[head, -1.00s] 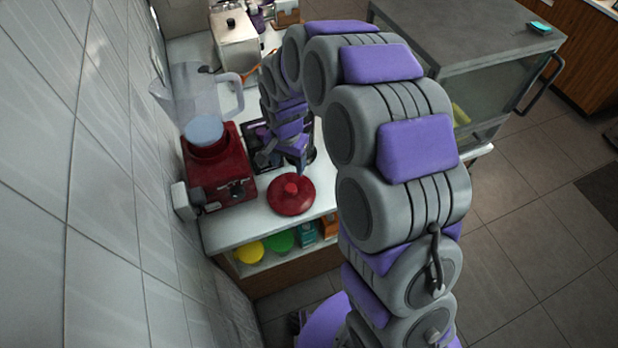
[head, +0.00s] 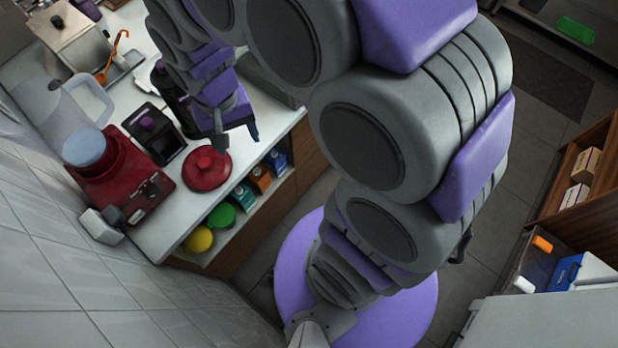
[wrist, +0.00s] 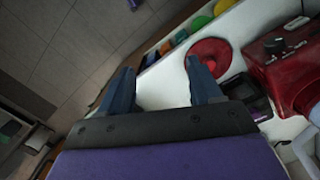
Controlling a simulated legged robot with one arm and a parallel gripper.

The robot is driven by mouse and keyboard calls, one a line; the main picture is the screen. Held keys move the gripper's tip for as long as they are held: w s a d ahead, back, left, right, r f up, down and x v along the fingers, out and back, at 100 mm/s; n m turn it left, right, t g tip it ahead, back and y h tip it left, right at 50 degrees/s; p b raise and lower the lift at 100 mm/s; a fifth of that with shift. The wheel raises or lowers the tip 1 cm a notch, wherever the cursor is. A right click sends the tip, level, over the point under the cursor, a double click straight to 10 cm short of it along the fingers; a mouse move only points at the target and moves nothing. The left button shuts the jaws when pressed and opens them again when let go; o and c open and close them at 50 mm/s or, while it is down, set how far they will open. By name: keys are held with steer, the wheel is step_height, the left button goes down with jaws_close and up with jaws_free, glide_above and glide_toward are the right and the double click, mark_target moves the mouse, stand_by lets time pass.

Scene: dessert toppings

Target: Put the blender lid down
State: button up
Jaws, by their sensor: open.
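The red blender lid (head: 207,169) lies on the white counter, its round knob facing up. It also shows in the wrist view (wrist: 214,50), flat on the counter, partly behind one finger. My gripper (head: 236,133) is above the counter, just beyond the lid in the head view. In the wrist view my gripper (wrist: 160,82) has its fingers spread wide with nothing between them. The red blender base (head: 125,180) stands left of the lid, with its clear jug (head: 72,110) on top.
A metal box (head: 75,40) is at the back. Yellow (head: 198,239) and green (head: 221,215) round items sit on the shelf below. The counter's front edge is close to the lid.

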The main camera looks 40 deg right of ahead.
steer(key=s+d+r+n, duration=0.1)
steer(key=s+d+r, duration=0.1)
steer(key=s, duration=0.7)
steer(key=s+d+r+n+g, duration=0.1)
steer(key=s+d, duration=0.2)
steer(key=s, duration=0.6)
steer(key=shift+r+n, duration=0.3)
steer(key=shift+r, duration=0.1)
